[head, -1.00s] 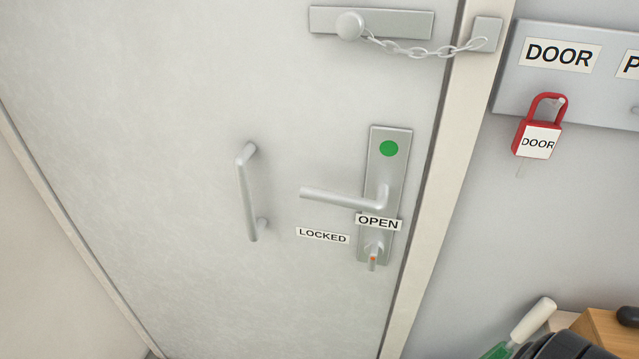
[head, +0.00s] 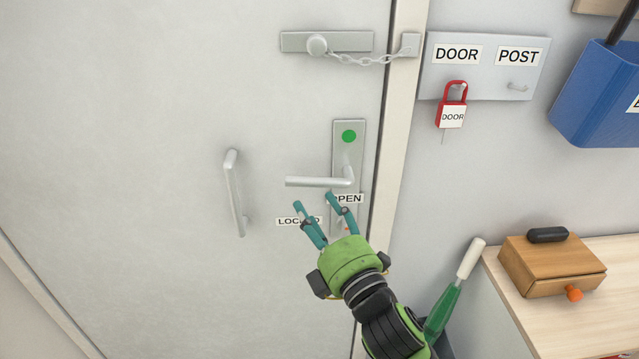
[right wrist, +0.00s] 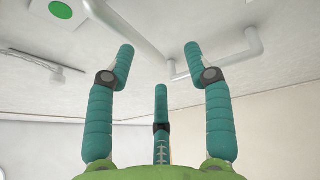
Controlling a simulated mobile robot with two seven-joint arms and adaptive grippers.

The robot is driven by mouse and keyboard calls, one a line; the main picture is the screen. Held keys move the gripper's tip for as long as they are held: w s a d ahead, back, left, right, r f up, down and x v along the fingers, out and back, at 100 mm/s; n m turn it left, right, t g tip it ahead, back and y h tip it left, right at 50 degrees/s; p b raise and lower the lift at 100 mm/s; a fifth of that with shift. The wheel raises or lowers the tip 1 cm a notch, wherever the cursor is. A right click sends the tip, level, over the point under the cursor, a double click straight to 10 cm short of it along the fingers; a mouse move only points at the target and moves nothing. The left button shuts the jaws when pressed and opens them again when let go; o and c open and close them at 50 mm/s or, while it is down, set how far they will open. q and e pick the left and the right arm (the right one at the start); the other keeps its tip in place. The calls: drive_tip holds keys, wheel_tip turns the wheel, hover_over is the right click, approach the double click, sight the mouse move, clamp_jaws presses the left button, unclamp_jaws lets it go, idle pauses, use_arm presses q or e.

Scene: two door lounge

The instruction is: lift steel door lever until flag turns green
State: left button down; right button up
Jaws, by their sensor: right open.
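The steel door lever (head: 318,182) sticks out to the left from a grey plate (head: 357,140) on the door and looks about level. The round flag (head: 349,136) above it is green; it also shows in the right wrist view (right wrist: 60,10). My right gripper (head: 314,199) is open and empty just below the lever, its fingers pointing up and partly covering the LOCKED and OPEN labels. In the right wrist view the lever (right wrist: 125,27) passes beyond the fingertips, with no clear contact. My left gripper is not in view.
A fixed pull handle (head: 235,192) stands left of the lever. A chain (head: 365,60) spans from door to frame above. A red padlock (head: 452,108) hangs on the wall board.

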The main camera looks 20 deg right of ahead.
sight(305, 182)
drive_tip(key=w+r+p, duration=0.1)
drive_tip(key=w, duration=0.1)
drive_tip(key=w+r, duration=0.2)
drive_tip(key=shift+w+a+r+p, duration=0.2)
drive_tip(key=shift+p, duration=0.2)
drive_tip(key=shift+w+a, duration=0.1)
drive_tip(key=shift+w, duration=0.65)
drive_tip(key=shift+r, duration=0.1)
clamp_jaws()
